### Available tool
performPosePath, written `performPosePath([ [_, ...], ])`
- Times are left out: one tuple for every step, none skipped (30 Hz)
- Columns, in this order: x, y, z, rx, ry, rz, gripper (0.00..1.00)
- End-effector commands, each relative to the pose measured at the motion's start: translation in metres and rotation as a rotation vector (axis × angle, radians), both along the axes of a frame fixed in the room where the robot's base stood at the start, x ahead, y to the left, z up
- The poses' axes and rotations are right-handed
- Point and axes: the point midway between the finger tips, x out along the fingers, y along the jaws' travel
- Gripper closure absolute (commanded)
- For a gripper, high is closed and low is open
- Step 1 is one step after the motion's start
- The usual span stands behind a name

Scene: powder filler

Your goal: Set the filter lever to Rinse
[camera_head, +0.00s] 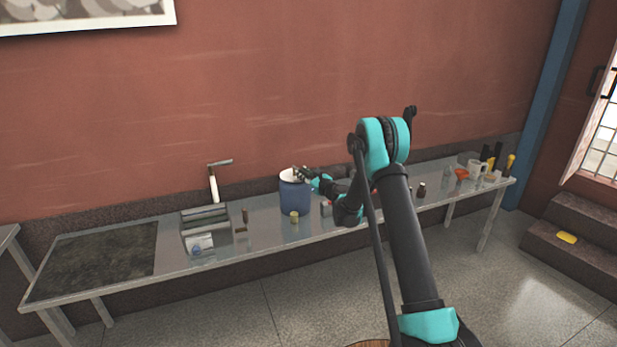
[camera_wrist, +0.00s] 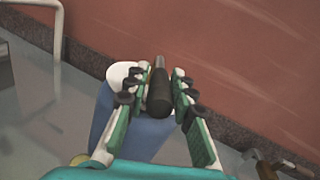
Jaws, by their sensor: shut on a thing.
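The filter is a blue drum (camera_head: 294,199) with a white top, standing on the long metal table. My gripper (camera_head: 304,174) is at its top. In the wrist view the two fingers (camera_wrist: 158,98) are closed around a dark lever handle (camera_wrist: 159,92), one finger on each side. The white top (camera_wrist: 121,76) and blue body (camera_wrist: 150,137) of the filter show behind and below it. No Rinse marking can be read, and the lever's base is hidden.
The table holds a dark mat (camera_head: 95,259), a grey rack-like item (camera_head: 205,218) and a small yellowish jar (camera_head: 294,217) before the filter. A pale upright post (camera_head: 213,187) stands at the left. Cups and an orange funnel (camera_head: 462,174) stand at the right end. A wall is behind.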

Motion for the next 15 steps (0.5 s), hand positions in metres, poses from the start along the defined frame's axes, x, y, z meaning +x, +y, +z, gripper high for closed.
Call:
performPosePath([
  [-0.0023,0.0034,0.0001,0.000,0.000,-0.026,1.00],
  [-0.0030,0.0046,0.0002,0.000,0.000,-0.044,1.00],
  [-0.0036,0.0053,0.0004,0.000,0.000,-0.067,1.00],
  [-0.0043,0.0062,0.0003,0.000,0.000,-0.084,1.00],
  [-0.0049,0.0071,0.0002,0.000,0.000,-0.099,1.00],
  [-0.0057,0.0081,0.0002,0.000,0.000,-0.118,1.00],
  [-0.0061,0.0084,0.0001,0.000,0.000,-0.131,1.00],
  [-0.0062,0.0088,0.0001,0.000,0.000,-0.143,1.00],
  [-0.0067,0.0094,0.0000,0.000,0.000,-0.157,1.00],
  [-0.0071,0.0103,0.0001,0.000,0.000,-0.165,1.00],
  [-0.0072,0.0106,0.0000,0.000,0.000,-0.174,1.00],
  [-0.0074,0.0110,0.0000,0.000,0.000,-0.184,1.00],
  [-0.0075,0.0110,0.0000,0.000,0.000,-0.190,1.00],
  [-0.0075,0.0110,0.0000,0.000,0.000,-0.195,1.00],
  [-0.0075,0.0110,-0.0001,0.000,0.000,-0.201,1.00],
])
